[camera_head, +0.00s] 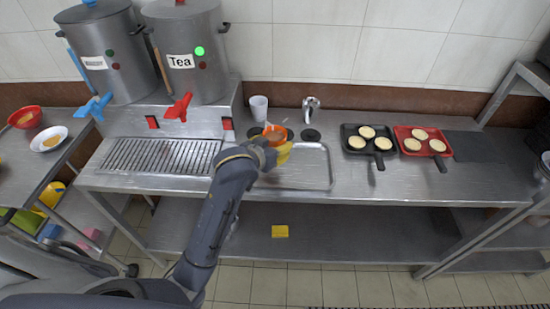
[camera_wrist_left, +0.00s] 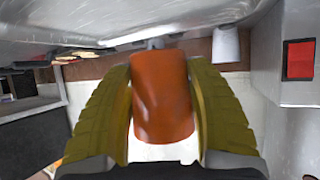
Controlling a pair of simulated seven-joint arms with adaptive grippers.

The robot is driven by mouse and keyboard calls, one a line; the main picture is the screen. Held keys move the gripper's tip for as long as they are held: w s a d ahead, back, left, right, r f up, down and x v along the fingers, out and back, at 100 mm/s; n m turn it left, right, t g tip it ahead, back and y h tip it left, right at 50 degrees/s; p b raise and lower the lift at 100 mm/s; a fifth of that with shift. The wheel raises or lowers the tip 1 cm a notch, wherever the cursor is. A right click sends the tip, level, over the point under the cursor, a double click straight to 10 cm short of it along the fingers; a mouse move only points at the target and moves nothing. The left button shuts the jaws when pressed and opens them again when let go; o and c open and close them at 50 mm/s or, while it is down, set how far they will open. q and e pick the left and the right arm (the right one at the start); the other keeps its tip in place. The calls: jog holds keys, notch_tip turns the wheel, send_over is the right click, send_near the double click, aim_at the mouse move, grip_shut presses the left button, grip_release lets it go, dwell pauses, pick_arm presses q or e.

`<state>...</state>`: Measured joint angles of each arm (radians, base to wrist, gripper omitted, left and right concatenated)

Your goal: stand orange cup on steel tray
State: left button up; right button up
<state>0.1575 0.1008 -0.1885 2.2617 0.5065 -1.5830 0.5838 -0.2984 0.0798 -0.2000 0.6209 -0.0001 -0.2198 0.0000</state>
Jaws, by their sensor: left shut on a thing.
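My left gripper (camera_head: 276,152) has its yellow fingers shut on the orange cup (camera_head: 273,133). In the left wrist view, the orange cup (camera_wrist_left: 162,100) fills the gap between the two yellow fingers of the left gripper (camera_wrist_left: 160,75). The steel tray (camera_head: 312,176) is a shallow rectangular tray on the steel counter, and its left part is hidden by my gripper and forearm. In the head view the cup shows near the tray's back left corner. I cannot tell how high it is above the tray. My right gripper is not in view.
A white cup (camera_head: 259,107) and a tap (camera_head: 310,108) stand behind. A drain grate (camera_head: 160,155) and two stockpots (camera_head: 187,50) are left. A black pan (camera_head: 368,143) and a red pan (camera_head: 420,143) are right. The tray's right part is bare.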

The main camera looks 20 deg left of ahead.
pick_arm(q)
jog(key=shift+f, duration=2.8)
jog(key=shift+f, duration=0.1)
jog(key=o, duration=1.5)
jog(key=shift+c, duration=0.2)
